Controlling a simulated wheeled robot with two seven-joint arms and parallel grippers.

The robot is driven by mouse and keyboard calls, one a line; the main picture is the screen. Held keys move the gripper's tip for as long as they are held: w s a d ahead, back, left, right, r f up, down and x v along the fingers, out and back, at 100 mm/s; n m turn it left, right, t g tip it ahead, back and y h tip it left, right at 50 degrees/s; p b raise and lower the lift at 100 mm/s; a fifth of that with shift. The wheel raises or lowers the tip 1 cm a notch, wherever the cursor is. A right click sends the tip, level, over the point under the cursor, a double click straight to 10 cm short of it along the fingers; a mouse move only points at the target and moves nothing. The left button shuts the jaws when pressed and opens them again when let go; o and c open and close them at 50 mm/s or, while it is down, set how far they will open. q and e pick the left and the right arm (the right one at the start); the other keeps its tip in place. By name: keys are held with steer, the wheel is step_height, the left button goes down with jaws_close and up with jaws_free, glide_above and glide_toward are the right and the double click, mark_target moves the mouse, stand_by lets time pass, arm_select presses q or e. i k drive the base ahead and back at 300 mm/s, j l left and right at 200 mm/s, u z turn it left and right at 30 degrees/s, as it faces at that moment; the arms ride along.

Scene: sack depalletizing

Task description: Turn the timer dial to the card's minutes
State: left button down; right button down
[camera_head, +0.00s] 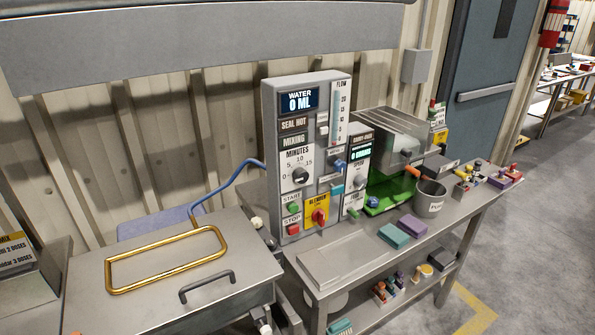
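The timer dial (299,175) is a dark round knob on the grey control panel (279,250). It sits under the word MINUTES, with marks 0, 5, 10 and 15 around it. I cannot tell exactly where its pointer aims. A card with yellow and dark parts (15,254) stands at the left edge, partly cut off; I read "2 doses" on it and no clear minutes. Another small card with yellow (440,136) stands at the back right, its text too small to read. Neither of my grippers shows in this view.
Green START (293,208) and red STOP (293,230) buttons and a red knob (319,217) lie below the dial. A lidded metal box (215,315) with a brass frame (167,259) stands left. A grey cup (429,198) and coloured blocks (394,236) occupy the bench.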

mark_target(300, 176)
steer(key=u, duration=1.85)
steer(key=z, duration=1.85)
steer(key=i+l+u, duration=0.25)
steer(key=l, duration=0.3)
steer(key=i+l+u, duration=0.15)
steer(key=i+l, duration=0.05)
steer(key=l, duration=0.1)
